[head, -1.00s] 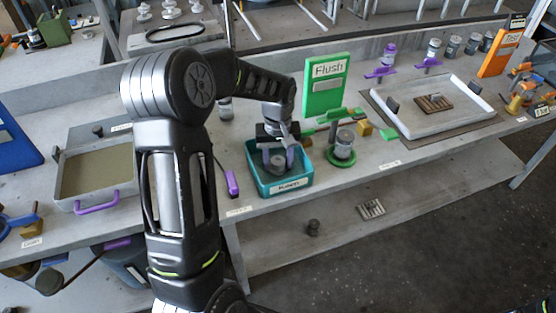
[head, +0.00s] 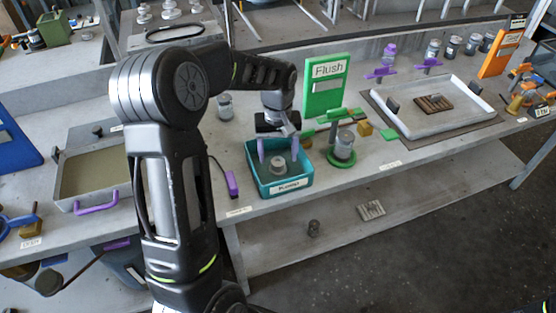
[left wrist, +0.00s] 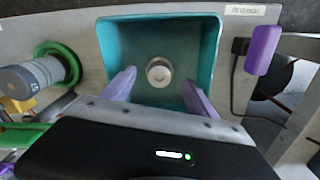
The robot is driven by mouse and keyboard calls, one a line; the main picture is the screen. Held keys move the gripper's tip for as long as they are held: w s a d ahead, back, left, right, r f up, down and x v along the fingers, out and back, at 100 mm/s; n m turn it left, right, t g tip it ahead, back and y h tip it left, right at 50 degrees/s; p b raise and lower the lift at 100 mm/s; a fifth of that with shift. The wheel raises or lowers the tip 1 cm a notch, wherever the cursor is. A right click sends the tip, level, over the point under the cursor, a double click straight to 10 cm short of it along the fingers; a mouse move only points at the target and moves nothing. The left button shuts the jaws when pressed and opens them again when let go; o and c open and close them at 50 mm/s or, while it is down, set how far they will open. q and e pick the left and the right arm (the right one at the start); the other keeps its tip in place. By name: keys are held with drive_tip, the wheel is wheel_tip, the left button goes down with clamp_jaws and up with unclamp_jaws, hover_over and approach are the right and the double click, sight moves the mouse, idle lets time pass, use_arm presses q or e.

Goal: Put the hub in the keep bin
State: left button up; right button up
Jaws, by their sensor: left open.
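The hub (head: 278,164), a small grey round part with a raised centre, rests on the floor of the teal bin (head: 292,186). In the left wrist view the hub (left wrist: 159,72) shows near the middle of the bin (left wrist: 112,50), clear of its walls. My left gripper (head: 279,153) is above the bin, with its two purple fingers spread on either side of the hub. It is open, and nothing is between the fingers but empty space above the hub. The bin's front label is too small to read surely. My right gripper is not in view.
A green-based stand with a grey cylinder (head: 344,146) is close to the bin's right. A green "Flush" board (head: 325,88) stands behind. A purple block (head: 232,184) lies left of the bin. A white tray (head: 445,128) is farther right.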

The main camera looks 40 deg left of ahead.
sight(278, 162)
use_arm(q)
wheel_tip(278, 162, up, 9)
drive_tip(key=shift+f, duration=0.2)
idle(0.9)
